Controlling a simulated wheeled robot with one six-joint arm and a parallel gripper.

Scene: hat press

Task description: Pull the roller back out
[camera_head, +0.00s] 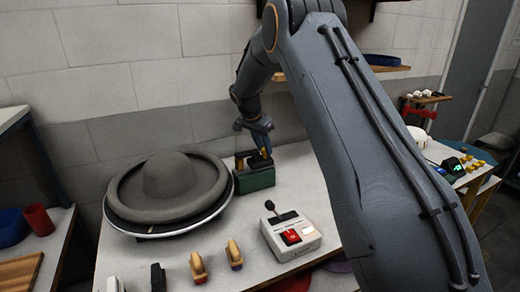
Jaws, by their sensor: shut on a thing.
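My gripper (260,142) points down at the top of a dark green box (256,179) on the table, to the right of the hat press. It is shut on a small dark part at the box's top, which I take to be the roller; the fingers and arm hide most of it. Yellow-orange pieces show at the box's top beside the fingers. I cannot tell how deep the held part sits in the box. A grey wide-brimmed hat (168,183) lies on the round press base (150,230) at the left.
A pale control box (275,240) with a black lever and red button stands in front of the green box. Two yellow-handled tools (198,267) (234,255) and a black item (158,277) lie near the front edge. A red cup (38,219) is far left.

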